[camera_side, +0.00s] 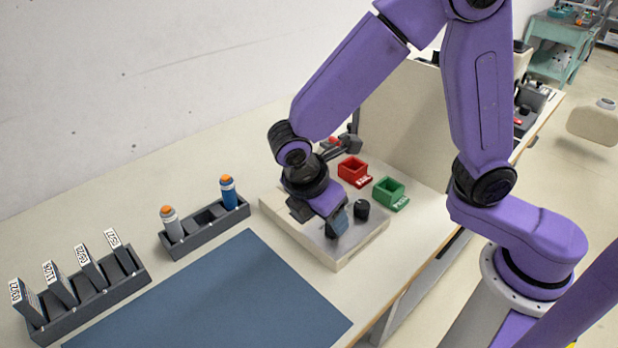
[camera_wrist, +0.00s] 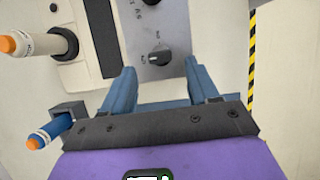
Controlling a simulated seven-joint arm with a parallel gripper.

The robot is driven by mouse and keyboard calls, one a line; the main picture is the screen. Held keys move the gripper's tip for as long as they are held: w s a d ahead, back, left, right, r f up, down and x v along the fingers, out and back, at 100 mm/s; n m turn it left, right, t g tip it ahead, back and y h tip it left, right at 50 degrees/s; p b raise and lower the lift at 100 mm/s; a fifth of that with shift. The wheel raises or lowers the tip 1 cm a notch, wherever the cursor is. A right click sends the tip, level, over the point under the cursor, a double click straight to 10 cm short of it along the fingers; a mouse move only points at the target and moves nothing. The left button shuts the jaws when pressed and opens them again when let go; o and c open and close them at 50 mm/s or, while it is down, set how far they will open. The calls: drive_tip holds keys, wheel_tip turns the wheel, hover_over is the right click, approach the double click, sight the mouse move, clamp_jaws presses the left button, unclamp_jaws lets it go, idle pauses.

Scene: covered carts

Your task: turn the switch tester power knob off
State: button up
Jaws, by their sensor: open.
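The switch tester (camera_side: 345,255) is a low pale box with a metal top on the bench. In the wrist view its grey panel (camera_wrist: 172,28) carries a small black knob (camera_wrist: 159,57) with a light pointer mark and tiny labels beside it, too small to read. My gripper (camera_wrist: 160,68) is open and empty, with the knob in the gap between its blue fingertips, slightly beyond them; contact is not visible. In the side view my gripper (camera_side: 338,226) is low over the tester's top. A black upright cylinder (camera_side: 362,210) stands on the tester just right of it.
A red bin (camera_side: 353,170) and green bin (camera_side: 389,192) stand behind the tester. A dark rack (camera_side: 205,228) with orange-capped cylinders and another rack (camera_side: 90,305) with labelled cards are at left. A blue mat (camera_side: 215,300) lies clear in front.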

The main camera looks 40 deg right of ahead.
drive_tip(key=v, duration=1.3)
drive_tip(key=shift+r, duration=0.1)
